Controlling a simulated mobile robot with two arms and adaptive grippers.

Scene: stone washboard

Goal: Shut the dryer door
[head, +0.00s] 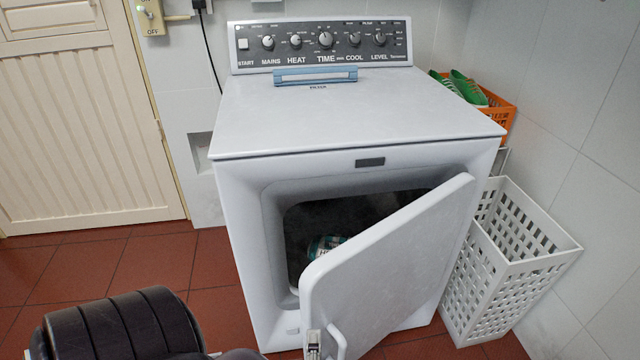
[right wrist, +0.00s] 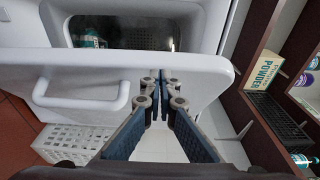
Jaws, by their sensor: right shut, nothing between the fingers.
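The white dryer (head: 360,110) stands against the tiled wall. Its door (head: 385,265) is open, swung out towards me from the right side of the opening. The door also shows in the right wrist view (right wrist: 215,75), with its looped white handle (right wrist: 82,92) left of the fingers. My right gripper (right wrist: 160,78) is shut and empty, with its fingertips at the door panel; I cannot tell whether they touch it. In the head view a dark part of my own arm shows at the bottom left, and the fingers are hard to make out. My left gripper is not in view.
A teal and white item (head: 325,247) lies inside the drum. A white lattice basket (head: 510,265) stands right of the dryer, with an orange basket (head: 500,112) behind. Dark shelves holding a powder box (right wrist: 268,70) are at right in the wrist view. Red floor at left is clear.

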